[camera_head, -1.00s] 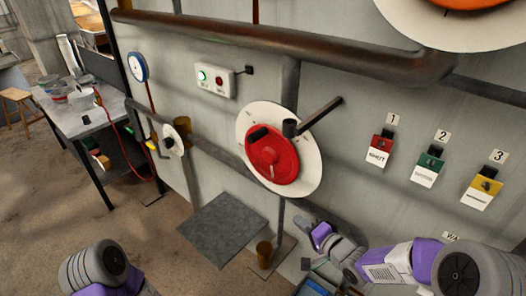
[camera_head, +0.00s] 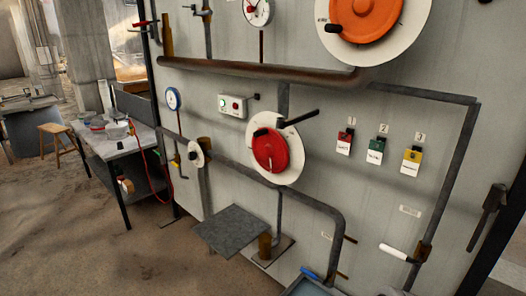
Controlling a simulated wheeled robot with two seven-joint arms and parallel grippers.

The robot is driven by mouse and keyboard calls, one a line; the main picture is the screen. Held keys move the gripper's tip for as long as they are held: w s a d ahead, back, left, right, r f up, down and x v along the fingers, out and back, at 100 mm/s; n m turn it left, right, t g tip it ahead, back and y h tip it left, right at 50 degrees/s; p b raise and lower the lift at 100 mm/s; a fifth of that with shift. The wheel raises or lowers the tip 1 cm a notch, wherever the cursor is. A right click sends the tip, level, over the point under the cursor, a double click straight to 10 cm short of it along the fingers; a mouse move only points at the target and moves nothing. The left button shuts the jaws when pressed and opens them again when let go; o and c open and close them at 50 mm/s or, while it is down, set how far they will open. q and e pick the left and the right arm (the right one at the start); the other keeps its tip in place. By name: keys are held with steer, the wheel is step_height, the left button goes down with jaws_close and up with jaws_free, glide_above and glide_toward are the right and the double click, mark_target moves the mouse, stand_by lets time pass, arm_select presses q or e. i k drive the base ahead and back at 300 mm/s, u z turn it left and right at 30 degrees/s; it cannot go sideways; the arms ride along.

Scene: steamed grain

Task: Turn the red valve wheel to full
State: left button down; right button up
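The red valve wheel (camera_head: 270,150) is mounted on the grey wall panel in the middle of the view. It has a dark handle on its upper left part and sits on a round white plate (camera_head: 292,169). A dark lever sticks out to the upper right beside the plate. A larger orange wheel (camera_head: 362,16) on a white disc is higher up at the top right. Neither of my grippers shows in the head view now, so nothing of mine is seen touching the wheel.
Rusty pipes cross the panel (camera_head: 270,70). Red, green and yellow tagged locks (camera_head: 376,150) hang to the right. A grey plate (camera_head: 232,231) juts out low on the panel. A cluttered table (camera_head: 130,147) and wooden stool (camera_head: 57,143) stand left. Open floor lies front left.

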mark_target(270, 148)
steer(key=u, duration=1.5)
steer(key=i, duration=0.7)
steer(key=z, duration=0.3)
